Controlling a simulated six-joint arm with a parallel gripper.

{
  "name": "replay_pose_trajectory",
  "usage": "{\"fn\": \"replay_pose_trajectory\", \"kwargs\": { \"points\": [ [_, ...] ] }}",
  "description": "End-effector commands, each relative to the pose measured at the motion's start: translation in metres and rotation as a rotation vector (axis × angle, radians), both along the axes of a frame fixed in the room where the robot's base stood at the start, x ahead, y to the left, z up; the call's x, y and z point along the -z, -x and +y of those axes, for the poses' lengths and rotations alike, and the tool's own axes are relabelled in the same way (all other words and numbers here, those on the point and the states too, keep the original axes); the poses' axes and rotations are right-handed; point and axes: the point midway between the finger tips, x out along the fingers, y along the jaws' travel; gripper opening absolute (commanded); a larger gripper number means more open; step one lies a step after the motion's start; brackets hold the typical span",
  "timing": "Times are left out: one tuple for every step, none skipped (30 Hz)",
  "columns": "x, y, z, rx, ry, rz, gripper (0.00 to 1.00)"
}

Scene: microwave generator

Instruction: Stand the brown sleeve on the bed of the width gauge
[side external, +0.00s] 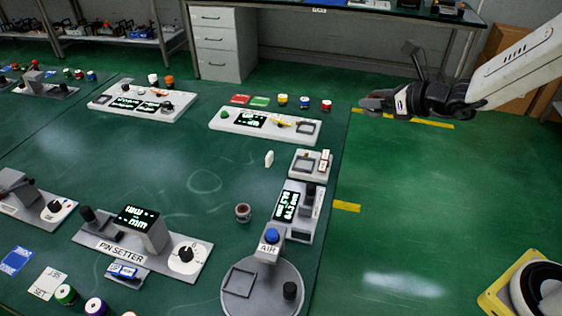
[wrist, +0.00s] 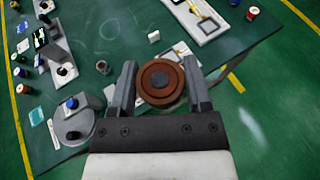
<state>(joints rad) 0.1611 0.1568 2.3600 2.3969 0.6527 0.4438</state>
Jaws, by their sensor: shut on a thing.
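My gripper (wrist: 160,66) is shut on the brown sleeve (wrist: 162,84), a round brown piece with a dark rim and a reddish inner ring, held between both fingers. In the side view, my gripper (side external: 373,103) is raised at the right, past the table's right edge, apart from every device. No label that I can read names the width gauge. A unit with a lit display (side external: 287,205) stands by the table's right edge. Another display unit (side external: 265,125) with a square frame and a yellow part stands behind it; it also shows in the wrist view (wrist: 197,14).
A small brown-grey cylinder (side external: 243,213) and a white block (side external: 269,159) stand loose on the green table (side external: 165,180). The pin setter (side external: 140,243) is at front left. A round grey base (side external: 262,298) is at the front edge. The middle of the table is mostly clear.

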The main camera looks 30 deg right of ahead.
Motion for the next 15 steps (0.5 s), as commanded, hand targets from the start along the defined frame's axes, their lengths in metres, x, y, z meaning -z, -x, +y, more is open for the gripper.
{"fn": "replay_pose_trajectory", "kwargs": {
  "points": [
    [0.001, -0.001, 0.001, -0.006, 0.001, 0.0, 0.01],
    [0.001, -0.002, 0.002, -0.009, 0.001, 0.0, 0.01],
    [0.002, -0.003, 0.004, -0.017, 0.002, -0.001, 0.01],
    [0.003, -0.004, 0.005, -0.024, 0.004, -0.001, 0.01],
    [0.004, -0.005, 0.007, -0.031, 0.004, -0.001, 0.01],
    [0.006, -0.007, 0.009, -0.044, 0.005, -0.002, 0.01],
    [0.007, -0.009, 0.012, -0.054, 0.007, -0.002, 0.01],
    [0.009, -0.011, 0.014, -0.067, 0.01, -0.003, 0.01],
    [0.013, -0.013, 0.018, -0.084, 0.012, -0.002, 0.01],
    [0.014, -0.016, 0.021, -0.099, 0.013, -0.003, 0.01],
    [0.017, -0.018, 0.024, -0.115, 0.015, -0.004, 0.01],
    [0.021, -0.021, 0.029, -0.138, 0.018, -0.004, 0.01],
    [0.024, -0.023, 0.033, -0.156, 0.02, -0.004, 0.01],
    [0.027, -0.026, 0.037, -0.175, 0.022, -0.005, 0.01],
    [0.032, -0.029, 0.043, -0.201, 0.023, -0.005, 0.01]
  ]
}}
